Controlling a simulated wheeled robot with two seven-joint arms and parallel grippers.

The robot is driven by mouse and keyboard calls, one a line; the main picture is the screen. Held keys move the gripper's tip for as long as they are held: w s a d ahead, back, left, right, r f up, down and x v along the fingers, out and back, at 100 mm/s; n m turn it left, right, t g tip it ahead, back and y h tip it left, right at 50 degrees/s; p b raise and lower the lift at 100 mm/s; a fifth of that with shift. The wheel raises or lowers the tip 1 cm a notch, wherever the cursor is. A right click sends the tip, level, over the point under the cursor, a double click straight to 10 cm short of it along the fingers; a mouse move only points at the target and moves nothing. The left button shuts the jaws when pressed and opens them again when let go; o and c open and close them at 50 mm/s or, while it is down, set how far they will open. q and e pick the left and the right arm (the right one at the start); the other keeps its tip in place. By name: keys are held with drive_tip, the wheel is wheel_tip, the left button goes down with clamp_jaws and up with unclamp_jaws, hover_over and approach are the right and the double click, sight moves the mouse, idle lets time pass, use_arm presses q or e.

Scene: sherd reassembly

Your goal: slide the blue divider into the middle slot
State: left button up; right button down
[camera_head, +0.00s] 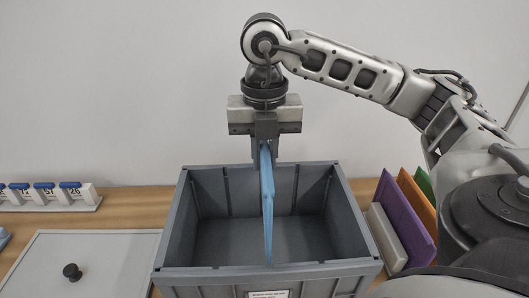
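The blue divider (267,200) is a thin panel seen nearly edge-on, hanging upright from my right gripper (265,150). The gripper is shut on its top edge above the grey crate (172,225). The divider's lower part shows within the crate's outline, about midway between its left and right walls. Slot ribs show on the crate's far wall on either side of the divider. The near wall's inner side is hidden, so I cannot tell whether the divider sits in a slot. My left gripper is not in view.
Purple (403,212), orange (418,202) and green (424,183) panels lean in a rack right of the crate, by my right arm. A grey lid (110,262) with a black knob (72,272) lies to the left. A numbered white block row (50,200) stands behind it.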

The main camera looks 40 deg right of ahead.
drive_tip(key=shift+f+b, duration=0.5)
drive_tip(key=shift+f, duration=0.2)
idle(0.6)
